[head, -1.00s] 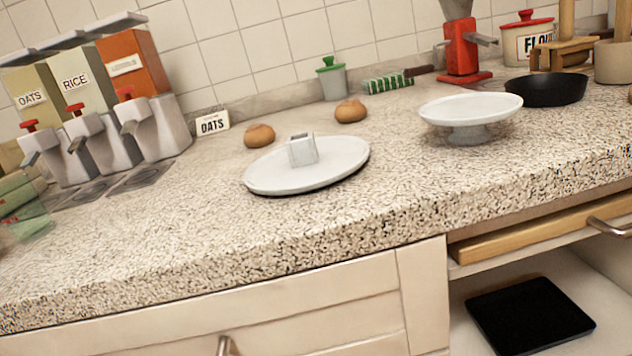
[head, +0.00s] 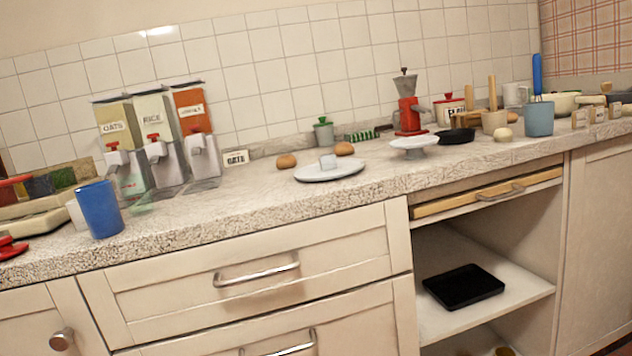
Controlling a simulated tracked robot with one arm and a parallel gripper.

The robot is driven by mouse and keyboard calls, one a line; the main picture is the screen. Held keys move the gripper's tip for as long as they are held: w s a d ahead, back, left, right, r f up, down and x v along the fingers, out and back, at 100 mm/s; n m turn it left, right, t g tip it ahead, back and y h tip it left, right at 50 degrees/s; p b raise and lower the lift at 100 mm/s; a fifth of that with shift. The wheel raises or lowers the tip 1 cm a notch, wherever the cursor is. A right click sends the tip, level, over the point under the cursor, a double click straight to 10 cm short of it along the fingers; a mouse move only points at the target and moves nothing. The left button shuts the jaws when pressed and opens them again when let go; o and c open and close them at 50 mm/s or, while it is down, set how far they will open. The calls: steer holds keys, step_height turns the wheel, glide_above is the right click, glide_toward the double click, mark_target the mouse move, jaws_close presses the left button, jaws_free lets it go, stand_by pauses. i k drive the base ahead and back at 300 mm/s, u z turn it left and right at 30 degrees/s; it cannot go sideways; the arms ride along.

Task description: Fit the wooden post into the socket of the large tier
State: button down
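The large tier is probably the flat round white plate (head: 345,172) on the speckled counter. A small pale square block, probably the socket (head: 328,161), stands up from its middle. A smaller white dish on a pedestal (head: 414,142) stands to its right. Two upright wooden sticks show further right: one (head: 468,97) rises by a low wooden stand, the other (head: 492,92) by a beige cup. I cannot tell which, if either, is the wooden post. My gripper is not in view.
Two brown buns (head: 286,161) sit behind the plate. A black pan (head: 456,136) and red grinder (head: 408,118) stand behind the pedestal dish. Dispensers (head: 163,160) and a blue cup (head: 99,209) are at the left. The counter before the plate is clear. A wooden board (head: 485,194) sits below the counter.

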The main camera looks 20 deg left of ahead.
mark_target(329, 169)
steer(key=z, duration=0.3)
steer(key=i, duration=0.45)
steer(key=z, duration=0.5)
steer(key=i, duration=1)
steer(key=u, duration=0.5)
